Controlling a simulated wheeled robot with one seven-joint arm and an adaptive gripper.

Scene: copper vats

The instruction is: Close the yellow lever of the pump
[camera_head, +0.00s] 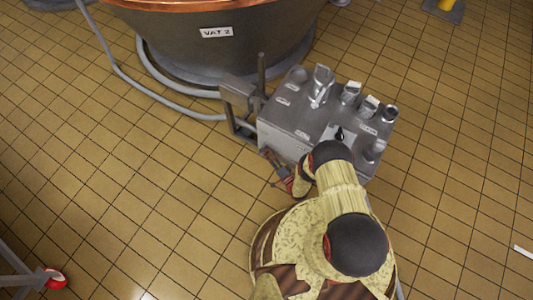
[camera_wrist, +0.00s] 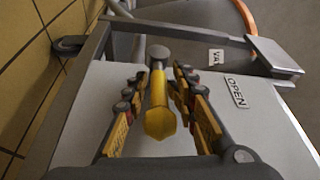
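The pump is a grey metal box (camera_head: 295,128) beside the vat in the head view. In the wrist view its pale panel (camera_wrist: 78,112) fills much of the picture. The yellow lever (camera_wrist: 158,105) sticks out from a grey round pivot (camera_wrist: 159,54) and points toward the camera. My gripper (camera_wrist: 160,78) is open, with one finger on each side of the lever and a visible gap on both sides. In the head view my gripper (camera_head: 272,164) is at the pump's near left side; the lever is not discernible there.
An "OPEN" label (camera_wrist: 236,91) is right of the lever. A metal frame (camera_head: 238,105) stands at the pump's left. The copper-rimmed vat marked "VAT 2" (camera_head: 190,45) is behind, with a grey hose (camera_head: 120,72) on the floor. Tiled floor (camera_head: 120,200) at left is clear.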

